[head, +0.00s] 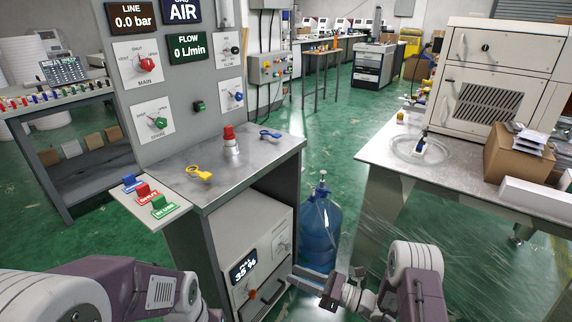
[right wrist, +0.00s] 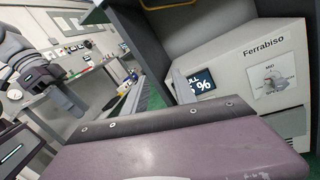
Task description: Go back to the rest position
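My right gripper (head: 294,276) is low in the head view, in front of the grey cabinet and left of my right wrist. Its two fingers look a little apart, with nothing seen between them. My left arm (head: 110,285) comes in at the lower left of the head view. Its gripper is hidden below the picture edge.
The grey cabinet (head: 275,152) carries a red-topped piece (head: 230,138) and yellow and blue tags. A blue water bottle (head: 320,232) stands on the floor close behind my right gripper. A metal table (head: 465,172) with a box is at right. Green floor lies between.

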